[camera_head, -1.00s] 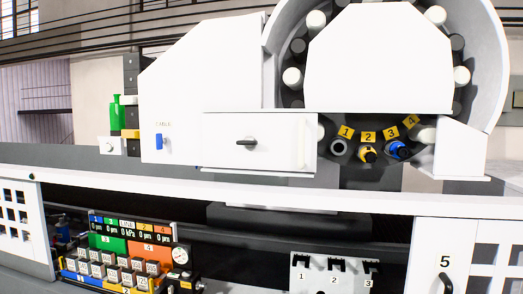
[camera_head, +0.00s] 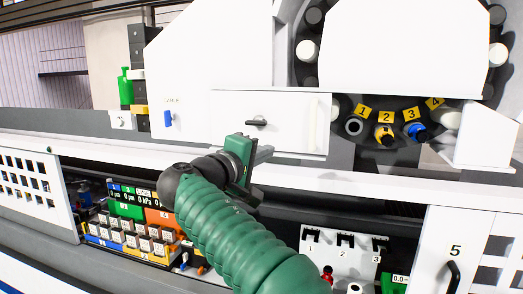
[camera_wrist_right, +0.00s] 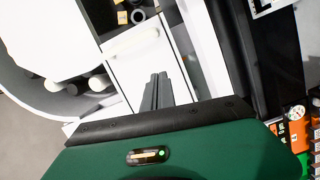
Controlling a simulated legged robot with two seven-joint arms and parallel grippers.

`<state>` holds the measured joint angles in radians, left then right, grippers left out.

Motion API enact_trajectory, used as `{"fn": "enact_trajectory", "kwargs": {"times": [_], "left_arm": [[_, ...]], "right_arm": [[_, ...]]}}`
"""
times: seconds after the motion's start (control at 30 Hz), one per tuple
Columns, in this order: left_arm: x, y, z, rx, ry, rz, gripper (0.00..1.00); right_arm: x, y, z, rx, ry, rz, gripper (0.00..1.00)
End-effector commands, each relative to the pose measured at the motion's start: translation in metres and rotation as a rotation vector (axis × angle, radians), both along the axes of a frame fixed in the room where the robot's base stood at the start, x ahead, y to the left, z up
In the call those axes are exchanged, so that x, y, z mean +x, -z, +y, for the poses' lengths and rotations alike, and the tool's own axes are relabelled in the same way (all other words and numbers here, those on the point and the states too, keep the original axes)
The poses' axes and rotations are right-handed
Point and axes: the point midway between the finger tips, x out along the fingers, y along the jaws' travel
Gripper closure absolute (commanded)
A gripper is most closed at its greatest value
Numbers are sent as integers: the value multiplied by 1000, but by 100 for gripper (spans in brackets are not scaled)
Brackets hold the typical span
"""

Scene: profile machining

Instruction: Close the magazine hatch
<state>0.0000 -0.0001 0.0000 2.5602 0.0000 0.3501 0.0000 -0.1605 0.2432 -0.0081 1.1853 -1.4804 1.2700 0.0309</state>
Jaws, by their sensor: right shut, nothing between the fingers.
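The magazine hatch (camera_head: 230,112) is a white panel with a black latch handle (camera_head: 257,122) and a pale vertical bar (camera_head: 313,122) near its right edge. It stands left of the numbered magazine slots, which are exposed. My right gripper (camera_head: 264,154) is shut and empty, in front of the hatch's lower edge. In the right wrist view its grey fingers (camera_wrist_right: 157,90) point at the hatch (camera_wrist_right: 120,70), with the pale bar (camera_wrist_right: 131,40) beyond their tips. Contact cannot be told. The black handle is not visible there. My left gripper is not in view.
Magazine slots (camera_head: 385,134) numbered 1 to 4 lie right of the hatch, under a white cover (camera_head: 405,50). A white ledge (camera_head: 375,188) runs below. A hook plate (camera_head: 325,262) and a gauge panel (camera_head: 130,225) sit lower down.

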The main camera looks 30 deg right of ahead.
Motion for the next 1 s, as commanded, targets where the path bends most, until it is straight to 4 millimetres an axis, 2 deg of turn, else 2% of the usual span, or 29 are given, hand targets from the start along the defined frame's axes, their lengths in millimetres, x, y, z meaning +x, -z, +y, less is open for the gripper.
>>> {"fn": "enact_trajectory", "kwargs": {"times": [0.47,0.5,0.7,1.0], "left_arm": [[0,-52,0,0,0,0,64],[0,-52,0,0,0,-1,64],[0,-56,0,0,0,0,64],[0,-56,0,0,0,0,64]], "right_arm": [[43,1,-87,4,2,7,100],[39,3,-93,3,2,6,100],[16,11,-109,4,-1,4,100],[14,15,-112,4,-2,4,100]]}}
